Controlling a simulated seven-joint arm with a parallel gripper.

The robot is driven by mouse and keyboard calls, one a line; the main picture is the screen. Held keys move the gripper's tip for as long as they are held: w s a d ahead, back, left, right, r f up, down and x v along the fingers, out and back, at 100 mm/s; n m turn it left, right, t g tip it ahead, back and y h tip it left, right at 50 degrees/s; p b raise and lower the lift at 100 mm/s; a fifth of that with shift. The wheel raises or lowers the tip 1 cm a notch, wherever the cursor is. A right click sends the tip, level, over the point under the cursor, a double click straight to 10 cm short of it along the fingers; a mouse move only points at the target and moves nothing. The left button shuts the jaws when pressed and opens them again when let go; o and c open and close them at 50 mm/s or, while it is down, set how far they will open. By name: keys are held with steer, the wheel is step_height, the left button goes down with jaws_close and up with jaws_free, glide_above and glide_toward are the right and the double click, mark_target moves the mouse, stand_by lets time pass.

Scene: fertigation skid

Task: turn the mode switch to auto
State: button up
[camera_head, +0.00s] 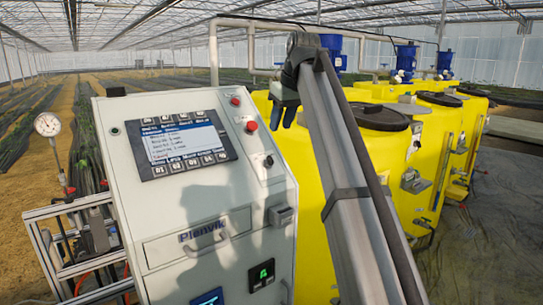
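A small black knob (268,161), which looks like the mode switch, sits on the right side of the sloped grey control panel (215,178), below the red buttons. Its pointer direction and label are too small to read. My gripper (282,118) hangs above and slightly right of the knob in the picture, apart from it, with its fingers pointing down. Its two fingertips look apart with nothing between them.
Two red buttons, an upper one (235,101) and a lower one (251,127), sit above the knob. A display (182,141) fills the panel's left part. A grey latch (281,215) sticks out below. Yellow tanks (312,165) stand close on the right. A pressure gauge (47,124) stands at left.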

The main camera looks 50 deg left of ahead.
mark_target(271, 158)
steer(key=x, duration=1.2)
steer(key=shift+f, duration=0.1)
jaws_close()
